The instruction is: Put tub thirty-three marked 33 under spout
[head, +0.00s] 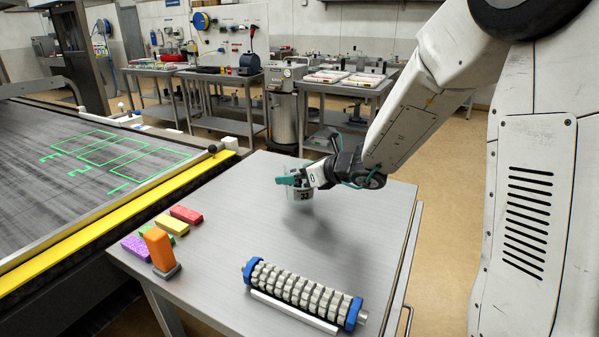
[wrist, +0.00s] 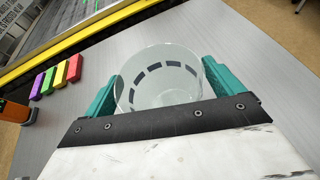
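Tub thirty-three (head: 302,196) is a small clear tub with a dark 33 on its side. My gripper (head: 293,181) has its teal fingers on either side of the tub and holds it above the grey metal table. The tub appears upright, with a soft shadow on the table below. In the wrist view the round tub (wrist: 158,75) sits between both teal fingers, and a ring of dark dashes shows in it. I cannot make out a spout in either view.
On the table (head: 240,215) lie a segmented roller (head: 300,288) with blue ends, a white bar (head: 293,312), an upright orange block (head: 159,248) and several coloured blocks (head: 186,214). A dark belt (head: 60,170) with green numbered outlines runs at left behind a yellow edge. The table's middle is clear.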

